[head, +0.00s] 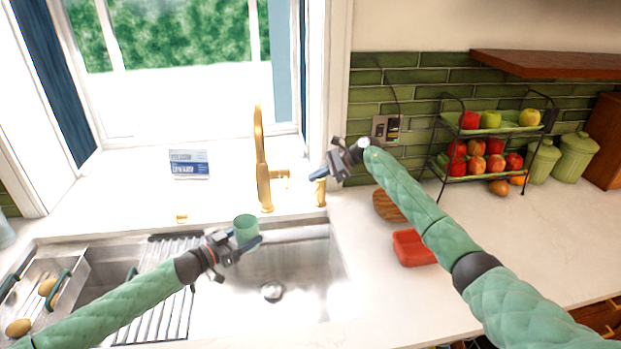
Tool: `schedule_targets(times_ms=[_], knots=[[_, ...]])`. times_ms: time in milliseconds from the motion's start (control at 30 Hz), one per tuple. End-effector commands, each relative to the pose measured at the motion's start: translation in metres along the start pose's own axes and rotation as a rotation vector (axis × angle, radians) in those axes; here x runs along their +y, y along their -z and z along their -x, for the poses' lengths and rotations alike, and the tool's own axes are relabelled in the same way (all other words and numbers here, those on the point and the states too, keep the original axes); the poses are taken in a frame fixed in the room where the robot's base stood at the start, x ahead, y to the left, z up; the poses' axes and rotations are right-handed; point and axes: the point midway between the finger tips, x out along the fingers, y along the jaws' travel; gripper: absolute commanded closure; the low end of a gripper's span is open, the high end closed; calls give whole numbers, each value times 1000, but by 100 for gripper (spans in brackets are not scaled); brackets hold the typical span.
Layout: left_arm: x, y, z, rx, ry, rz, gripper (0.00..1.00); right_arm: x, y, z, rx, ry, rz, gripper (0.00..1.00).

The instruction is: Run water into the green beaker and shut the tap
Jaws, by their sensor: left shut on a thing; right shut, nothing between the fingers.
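The green beaker (246,229) is held upright over the sink (300,270), a little in front of the gold tap. My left gripper (246,243) is shut on the beaker. The gold tap (262,165) stands behind the sink, with its handle (281,173) on its right side. I cannot make out any water running from the spout. My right gripper (318,175) is shut and empty, to the right of the tap handle and apart from it in the picture. The beaker's inside is too small to read.
A drying rack (160,305) lies over the sink's left part, beside a tray with potatoes (45,287). A red container (412,247) and a brown ribbed item (387,206) sit right of the sink. A two-tier fruit stand (440,165) and green canisters (573,157) stand farther right.

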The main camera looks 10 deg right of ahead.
Motion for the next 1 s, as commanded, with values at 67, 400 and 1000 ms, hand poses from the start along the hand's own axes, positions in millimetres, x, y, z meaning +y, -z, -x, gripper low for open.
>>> schedule_targets(times_ms=[67,400,1000], knots=[[0,0,0,0,0,0,62,0,-1,-13,-3,-1,-1,100],[0,0,0,0,0,0,62,0,-2,-66,-4,1,-1,100],[0,0,0,0,0,0,62,-1,-1,-84,-2,2,-1,100]])
